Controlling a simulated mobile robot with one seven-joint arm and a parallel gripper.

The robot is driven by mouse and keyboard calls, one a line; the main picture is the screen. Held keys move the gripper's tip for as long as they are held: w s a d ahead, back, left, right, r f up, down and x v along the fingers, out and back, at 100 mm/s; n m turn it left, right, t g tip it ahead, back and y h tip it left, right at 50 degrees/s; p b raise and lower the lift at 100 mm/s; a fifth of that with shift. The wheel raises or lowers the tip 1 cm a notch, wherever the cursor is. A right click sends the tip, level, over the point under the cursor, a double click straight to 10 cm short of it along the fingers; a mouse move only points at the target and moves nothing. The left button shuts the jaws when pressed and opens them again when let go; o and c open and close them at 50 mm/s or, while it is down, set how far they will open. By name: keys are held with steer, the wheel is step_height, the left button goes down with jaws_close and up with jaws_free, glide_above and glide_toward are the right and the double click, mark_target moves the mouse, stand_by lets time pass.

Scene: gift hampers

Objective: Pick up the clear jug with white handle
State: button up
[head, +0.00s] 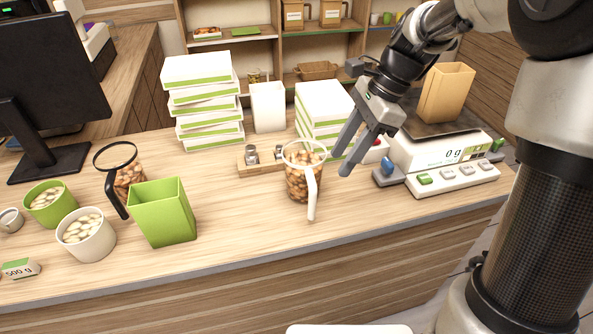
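The clear jug with white handle (298,183) stands upright on the wooden counter, near the middle of the head view. It is filled with brown nuts or similar pieces, and its white handle (312,194) faces the front of the counter. My gripper (346,161) is just right of the jug and above the counter, pointing down. Its two fingers are apart and nothing shows between them. It does not appear to touch the jug. A similar clear jug with a black handle (128,183) stands at the left.
A scale (440,165) bearing a tan bag (446,92) stands right of my gripper. White boxes are stacked behind (207,102). A green container (163,213), a green pot (50,203) and a white pot (86,235) stand left. The counter before the jug is clear.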

mark_target(312, 207)
steer(key=x, duration=1.7)
steer(key=shift+d+f, duration=0.1)
steer(key=shift+f, duration=0.1)
steer(key=shift+w, duration=0.1)
jaws_close()
steer(key=shift+r, duration=0.1)
stand_by(0.6)
